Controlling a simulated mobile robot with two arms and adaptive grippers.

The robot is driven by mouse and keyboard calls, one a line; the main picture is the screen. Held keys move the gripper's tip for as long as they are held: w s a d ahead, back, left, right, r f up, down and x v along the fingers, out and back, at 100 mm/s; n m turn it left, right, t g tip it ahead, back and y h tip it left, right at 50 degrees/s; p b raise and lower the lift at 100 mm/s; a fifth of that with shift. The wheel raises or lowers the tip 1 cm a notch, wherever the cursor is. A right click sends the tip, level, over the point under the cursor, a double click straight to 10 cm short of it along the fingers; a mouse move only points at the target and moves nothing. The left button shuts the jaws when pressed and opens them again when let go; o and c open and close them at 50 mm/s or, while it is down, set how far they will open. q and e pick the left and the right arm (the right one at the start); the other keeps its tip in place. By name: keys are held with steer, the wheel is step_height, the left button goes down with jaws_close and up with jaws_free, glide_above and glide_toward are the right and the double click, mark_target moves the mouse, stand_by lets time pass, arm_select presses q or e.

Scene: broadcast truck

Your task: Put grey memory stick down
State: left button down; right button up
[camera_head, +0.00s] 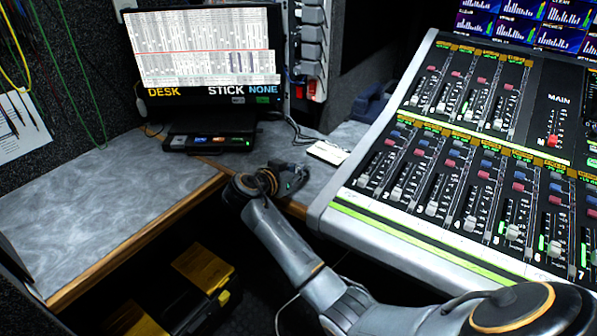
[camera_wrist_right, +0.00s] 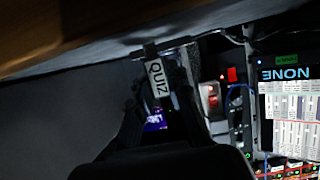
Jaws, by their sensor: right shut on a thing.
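My right gripper (camera_head: 292,180) is over the front edge of the grey desk (camera_head: 110,200), with its fingers small and dark in the head view. In the wrist view the right gripper (camera_wrist_right: 160,88) is shut on the grey memory stick (camera_wrist_right: 150,50), with a white tag reading QUIZ (camera_wrist_right: 156,78) between the dark fingers. The stick is close to the desk edge in that view; I cannot tell whether it touches the desk. In the head view the stick cannot be made out at the gripper. My left gripper is not in view.
A monitor (camera_head: 205,50) reading DESK, STICK, NONE stands at the back above a black box (camera_head: 208,140) with lit buttons. A white card (camera_head: 328,152) lies right of the gripper, beside the mixing console (camera_head: 430,225). The left desk surface is clear. Yellow-lidded cases (camera_head: 205,270) stand below.

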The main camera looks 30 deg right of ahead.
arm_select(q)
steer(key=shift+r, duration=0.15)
arm_select(e)
steer(key=shift+f, duration=0.2)
steer(key=o, duration=0.8)
steer(key=shift+c, duration=0.2)
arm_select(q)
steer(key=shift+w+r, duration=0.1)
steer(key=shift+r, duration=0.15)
arm_select(e)
steer(key=shift+r, duration=0.15)
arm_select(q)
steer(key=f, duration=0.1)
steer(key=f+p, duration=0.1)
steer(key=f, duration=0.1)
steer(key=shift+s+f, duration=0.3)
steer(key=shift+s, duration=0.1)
arm_select(e)
steer(key=v, duration=1.2)
